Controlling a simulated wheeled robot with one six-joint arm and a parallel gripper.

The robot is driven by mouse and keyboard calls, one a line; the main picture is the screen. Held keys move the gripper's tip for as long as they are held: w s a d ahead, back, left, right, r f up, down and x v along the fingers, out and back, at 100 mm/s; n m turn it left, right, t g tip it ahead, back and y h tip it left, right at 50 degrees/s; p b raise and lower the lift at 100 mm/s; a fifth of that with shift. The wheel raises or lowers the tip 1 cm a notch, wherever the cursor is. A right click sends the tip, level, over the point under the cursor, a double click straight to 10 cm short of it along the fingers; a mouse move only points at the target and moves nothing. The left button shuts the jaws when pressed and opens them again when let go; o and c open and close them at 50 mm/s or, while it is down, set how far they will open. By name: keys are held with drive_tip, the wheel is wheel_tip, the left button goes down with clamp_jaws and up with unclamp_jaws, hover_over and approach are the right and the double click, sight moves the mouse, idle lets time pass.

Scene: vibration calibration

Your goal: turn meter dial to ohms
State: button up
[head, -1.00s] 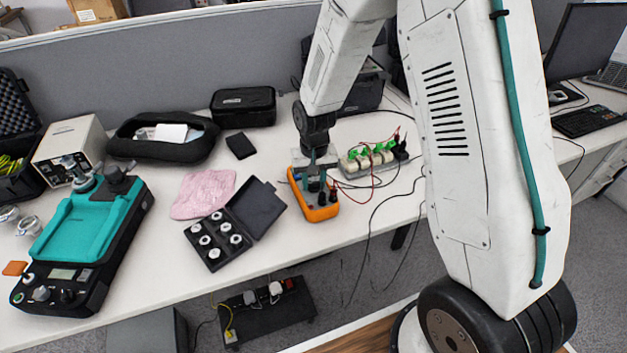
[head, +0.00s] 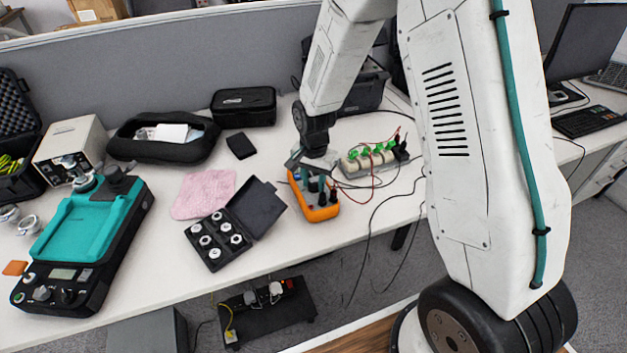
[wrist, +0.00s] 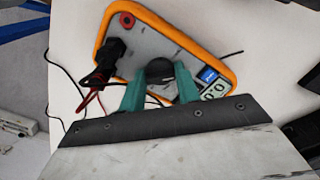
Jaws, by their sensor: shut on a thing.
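The orange multimeter (head: 323,214) lies face up on the bench under my gripper (head: 320,186). In the wrist view the meter (wrist: 228,68) is rotated, with its display (wrist: 215,90) at the lower right. The round black dial (wrist: 158,70) sits between the two teal fingertips of my gripper (wrist: 158,80), which is shut on it. I cannot read where the dial points. Black and red plugs (wrist: 108,58) sit in the meter's sockets at the left, and one red socket (wrist: 127,20) is empty.
A power strip (head: 368,162) with green-topped plugs and loose cables lies right of the meter. An open black case of weights (head: 218,240) and a pink cloth (head: 203,194) lie to its left. A teal calibration device (head: 85,235) stands at far left.

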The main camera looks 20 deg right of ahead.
sight(314, 183)
drive_tip(key=shift+m, duration=0.5)
drive_tip(key=o, duration=1)
drive_tip(key=shift+r, duration=3.9)
